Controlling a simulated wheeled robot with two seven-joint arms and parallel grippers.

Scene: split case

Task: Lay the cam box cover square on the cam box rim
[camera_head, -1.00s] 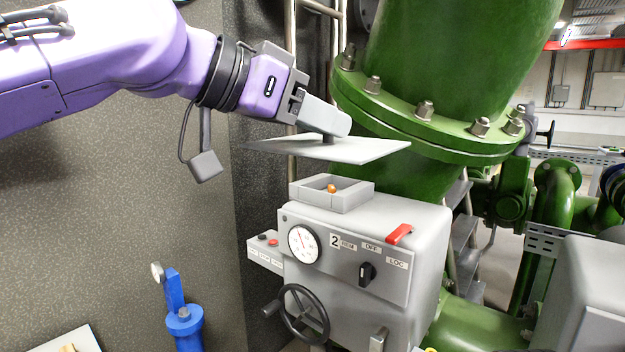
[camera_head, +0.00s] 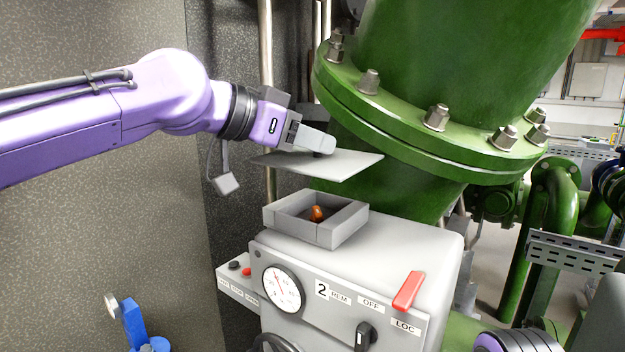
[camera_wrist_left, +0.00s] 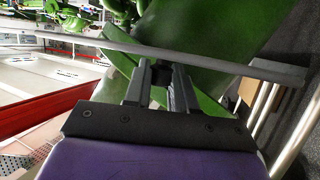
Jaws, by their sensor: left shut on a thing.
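The cam box (camera_head: 285,226) is a small open grey box on top of the grey valve actuator, with an orange-brown cam (camera_head: 316,213) inside. My left gripper (camera_head: 322,150) is shut on the small dark knob of the cam box cover (camera_head: 345,165), a thin flat grey plate. The cover hangs above the cam box, apart from its rim, and looks slightly tilted. In the left wrist view the fingers (camera_wrist_left: 162,88) close on the knob and the cover (camera_wrist_left: 220,59) shows nearly edge-on. My right gripper is not in view.
A large green flanged pipe (camera_head: 430,125) with bolts stands close behind and right of the cover. The actuator (camera_head: 435,255) carries a dial (camera_head: 282,288), a red lever (camera_head: 408,291) and a black knob (camera_head: 364,336). A dark speckled wall is at left.

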